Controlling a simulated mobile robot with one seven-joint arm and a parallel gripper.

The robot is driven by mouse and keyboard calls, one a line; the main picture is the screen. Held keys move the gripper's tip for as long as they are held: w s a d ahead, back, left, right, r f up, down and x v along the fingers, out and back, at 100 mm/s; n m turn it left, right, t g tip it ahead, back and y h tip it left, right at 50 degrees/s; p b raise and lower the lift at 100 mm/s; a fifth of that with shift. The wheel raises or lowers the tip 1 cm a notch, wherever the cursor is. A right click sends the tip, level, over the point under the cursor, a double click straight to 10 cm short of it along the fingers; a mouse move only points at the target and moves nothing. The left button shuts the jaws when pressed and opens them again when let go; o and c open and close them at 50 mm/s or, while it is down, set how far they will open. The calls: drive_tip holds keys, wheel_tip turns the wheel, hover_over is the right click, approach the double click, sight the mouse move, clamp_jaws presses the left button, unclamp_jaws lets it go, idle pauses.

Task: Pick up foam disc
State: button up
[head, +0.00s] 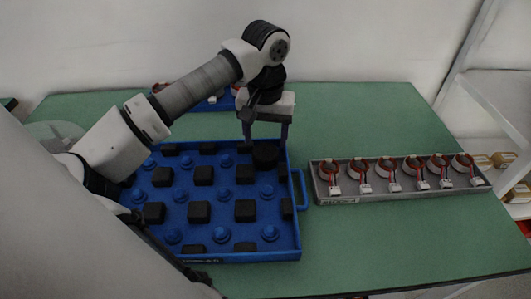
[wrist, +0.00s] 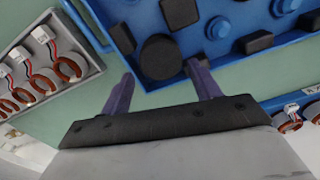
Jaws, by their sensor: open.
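The foam disc (head: 265,155) is a round black piece in the back right corner of the blue tray (head: 297,215). In the wrist view the disc (wrist: 160,57) lies flat just beyond and between my fingertips. My gripper (head: 265,138) is open, pointing down over the tray's back right corner, with one finger on each side of the disc's position. In the wrist view my gripper's purple fingers (wrist: 161,72) are apart with nothing between them. I cannot tell the exact height of the fingertips above the disc.
The tray holds several black square blocks (head: 204,176) and blue round pegs (head: 222,233). A grey tray (head: 335,199) with several copper-wound stators (head: 413,166) stands to the right. Another blue tray (head: 222,103) with stators sits behind my arm. The green table (head: 400,235) is clear at front right.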

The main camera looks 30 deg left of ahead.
sight(265, 150)
drive_tip(key=shift+f+p, duration=0.75)
drive_tip(key=shift+f, duration=2.15)
drive_tip(key=c, duration=0.6)
drive_tip(key=shift+a+r, duration=0.1)
drive_tip(key=shift+r, duration=0.05)
wheel_tip(265, 150, up, 28)
drive_tip(key=p, duration=1.4)
